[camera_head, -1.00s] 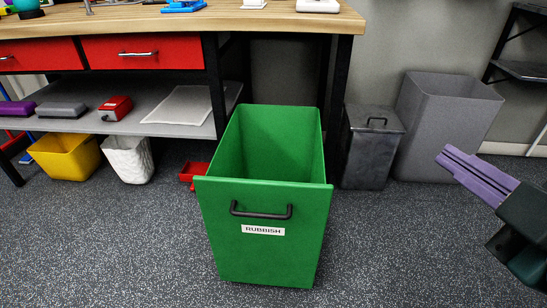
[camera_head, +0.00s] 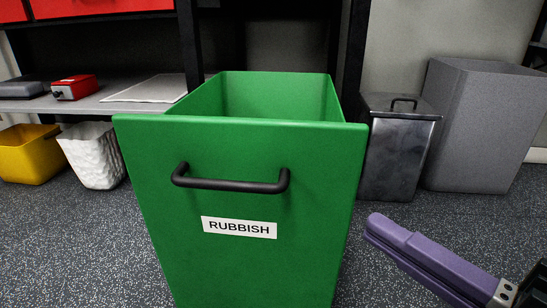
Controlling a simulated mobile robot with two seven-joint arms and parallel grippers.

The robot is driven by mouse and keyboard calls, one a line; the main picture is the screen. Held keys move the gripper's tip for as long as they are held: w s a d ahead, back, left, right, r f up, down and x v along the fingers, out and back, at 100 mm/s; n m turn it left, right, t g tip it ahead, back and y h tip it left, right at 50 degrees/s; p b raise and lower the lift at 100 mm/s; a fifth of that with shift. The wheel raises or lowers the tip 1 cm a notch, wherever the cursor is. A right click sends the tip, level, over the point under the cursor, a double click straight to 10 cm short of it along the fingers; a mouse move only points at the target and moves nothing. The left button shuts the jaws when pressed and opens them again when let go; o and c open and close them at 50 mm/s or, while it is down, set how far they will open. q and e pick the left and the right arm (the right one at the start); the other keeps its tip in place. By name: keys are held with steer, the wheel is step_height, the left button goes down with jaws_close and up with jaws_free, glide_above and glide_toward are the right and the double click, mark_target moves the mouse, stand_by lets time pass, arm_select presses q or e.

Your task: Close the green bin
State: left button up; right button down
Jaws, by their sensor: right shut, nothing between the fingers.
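The green bin (camera_head: 245,265) stands close in front of me, pulled out from under the workbench, with its open top showing. Its front panel has a black bar handle (camera_head: 230,185) and a white label reading RUBBISH (camera_head: 239,228). My right gripper (camera_head: 375,228), with purple fingers, is at the lower right, beside the bin's right edge in the picture and apart from the handle. Its fingers are together and hold nothing. My left gripper is not in view.
The workbench has black legs (camera_head: 190,45) and a grey lower shelf (camera_head: 120,105). Left of the bin are a white bin (camera_head: 93,155) and a yellow bin (camera_head: 30,155). Right of it are a dark metal bin (camera_head: 395,150) and a grey bin (camera_head: 475,130).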

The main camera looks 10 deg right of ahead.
glide_toward(292, 154)
steer(key=w+a, duration=0.2)
steer(key=a, duration=0.2)
steer(key=w, duration=0.1)
steer(key=w+d+b, duration=0.1)
steer(key=w, duration=0.1)
steer(key=shift+w+d, duration=0.1)
steer(key=shift+w, duration=0.05)
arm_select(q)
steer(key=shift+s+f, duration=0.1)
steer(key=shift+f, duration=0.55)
